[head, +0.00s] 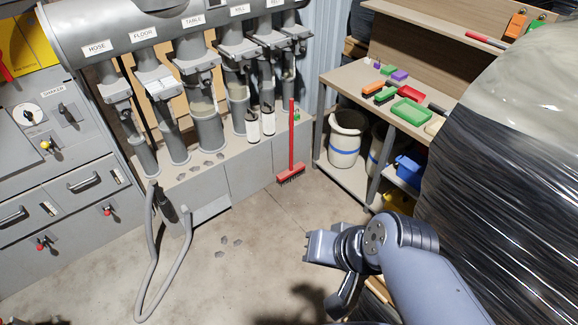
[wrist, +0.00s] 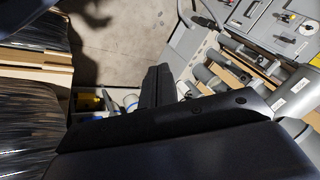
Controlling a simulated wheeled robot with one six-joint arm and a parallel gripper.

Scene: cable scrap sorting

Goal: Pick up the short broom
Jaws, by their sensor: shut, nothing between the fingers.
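The short broom has a red handle (head: 291,135) and a red head with dark bristles (head: 291,176). In the head view it stands nearly upright against the front of the grey machine base, bristles on the floor. My gripper (head: 308,248) is in front of it, nearer to me and a little to the right, clearly apart from the broom. In the wrist view the dark fingers (wrist: 157,75) are together and hold nothing. I cannot make out the broom in the wrist view; the gripper covers part of that scene.
A wooden workbench (head: 350,76) with trays and brushes stands right of the broom, with white buckets (head: 346,135) below. Wrapped bales (head: 510,150) crowd the right side. A grey hose (head: 147,270) loops on the floor at left. The concrete floor (head: 255,255) between is mostly open, with small scraps.

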